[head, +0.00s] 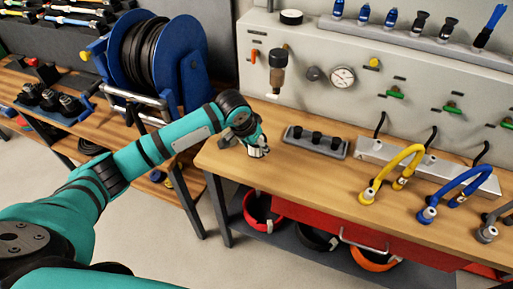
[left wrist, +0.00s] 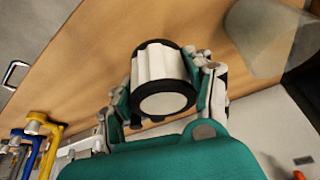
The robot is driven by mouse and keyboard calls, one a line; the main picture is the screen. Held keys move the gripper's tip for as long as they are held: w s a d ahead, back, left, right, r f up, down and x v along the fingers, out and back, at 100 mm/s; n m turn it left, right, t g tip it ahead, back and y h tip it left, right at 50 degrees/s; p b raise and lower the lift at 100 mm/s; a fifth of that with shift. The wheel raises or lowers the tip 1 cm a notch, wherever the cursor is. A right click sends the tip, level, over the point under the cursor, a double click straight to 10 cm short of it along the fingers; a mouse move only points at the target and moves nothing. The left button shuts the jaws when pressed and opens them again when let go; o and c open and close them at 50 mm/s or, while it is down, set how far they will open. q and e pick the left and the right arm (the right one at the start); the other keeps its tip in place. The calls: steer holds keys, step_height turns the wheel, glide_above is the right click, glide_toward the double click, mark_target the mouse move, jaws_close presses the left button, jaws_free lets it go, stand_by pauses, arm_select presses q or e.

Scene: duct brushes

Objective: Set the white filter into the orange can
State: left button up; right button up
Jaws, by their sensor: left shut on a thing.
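The white filter (left wrist: 162,68) is a pleated white cylinder with black end rings. My left gripper (head: 257,150) is shut on it, with one finger on each side in the left wrist view. In the head view the filter shows only as a small pale piece at the fingertips, over the left end of the wooden bench. An orange can (head: 375,261) stands on the low shelf under the bench, to the right of and below the gripper. Its upper part is partly hidden by the red drawer. My right gripper is not in view.
A red can (head: 262,212) and a dark can (head: 316,237) stand left of the orange one. The red drawer (head: 340,228) with its handle hangs above them. A blue hose reel (head: 150,60) is at left.

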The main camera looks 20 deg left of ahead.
mark_target(256, 151)
arm_select(q)
steer(key=shift+w+f, duration=0.1)
steer(key=shift+w, duration=0.2)
steer(key=shift+a+f+p, duration=0.1)
steer(key=shift+f+p, duration=0.35)
steer(key=shift+f, duration=1.3)
steer(key=shift+f, duration=0.1)
steer(key=o, duration=1.3)
